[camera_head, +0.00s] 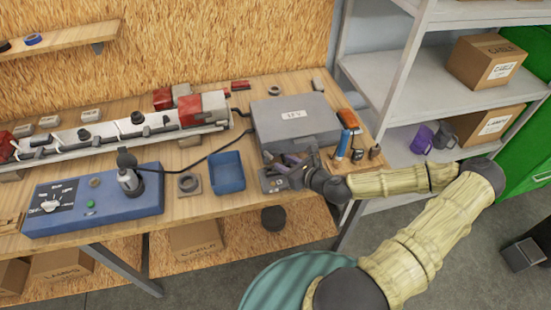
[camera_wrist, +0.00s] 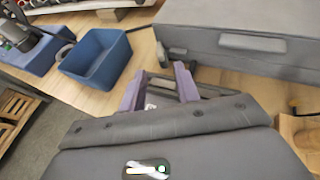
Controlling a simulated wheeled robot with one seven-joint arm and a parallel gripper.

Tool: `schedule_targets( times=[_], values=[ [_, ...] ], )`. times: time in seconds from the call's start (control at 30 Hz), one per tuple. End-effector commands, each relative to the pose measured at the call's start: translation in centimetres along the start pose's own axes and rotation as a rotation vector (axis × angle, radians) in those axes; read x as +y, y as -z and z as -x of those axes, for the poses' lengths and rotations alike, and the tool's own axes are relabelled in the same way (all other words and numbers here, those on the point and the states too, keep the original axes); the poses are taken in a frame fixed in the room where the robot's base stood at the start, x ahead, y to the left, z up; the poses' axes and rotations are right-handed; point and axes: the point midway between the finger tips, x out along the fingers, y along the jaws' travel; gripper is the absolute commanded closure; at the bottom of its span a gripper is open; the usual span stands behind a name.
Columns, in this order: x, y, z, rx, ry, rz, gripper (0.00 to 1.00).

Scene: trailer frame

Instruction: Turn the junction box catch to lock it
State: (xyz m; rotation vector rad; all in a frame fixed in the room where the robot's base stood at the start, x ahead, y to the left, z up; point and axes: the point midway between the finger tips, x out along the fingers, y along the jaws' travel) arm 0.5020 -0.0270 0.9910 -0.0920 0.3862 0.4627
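The grey junction box (camera_head: 297,122) stands shut on the right part of the bench, with a white label on its lid. Its front face fills the upper right of the wrist view (camera_wrist: 220,58). A small dark piece (camera_wrist: 177,52), perhaps the catch, shows at its lower left front; I cannot tell which way it is turned. My gripper (camera_head: 279,158) is just in front of the box. Its purple fingers are apart in the wrist view (camera_wrist: 160,70), with nothing clearly held. A low dark grey block (camera_head: 272,182) lies under the gripper, partly hidden.
A blue open bin (camera_head: 227,172) stands left of my gripper, with a blue control panel (camera_head: 92,200) farther left. A black cable runs to the box. A long rail assembly (camera_head: 120,130) lies at the back left.

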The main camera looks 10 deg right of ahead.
Motion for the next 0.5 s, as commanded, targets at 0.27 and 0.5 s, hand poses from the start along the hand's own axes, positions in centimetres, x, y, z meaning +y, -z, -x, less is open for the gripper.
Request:
schedule_targets(
  times=[0.27,0.5],
  values=[
    [0.1,-0.2,-4.5,0.000,-0.003,0.001,0.68],
    [0.2,0.0,-6.0,0.000,-0.003,0.001,0.68]
  ],
)
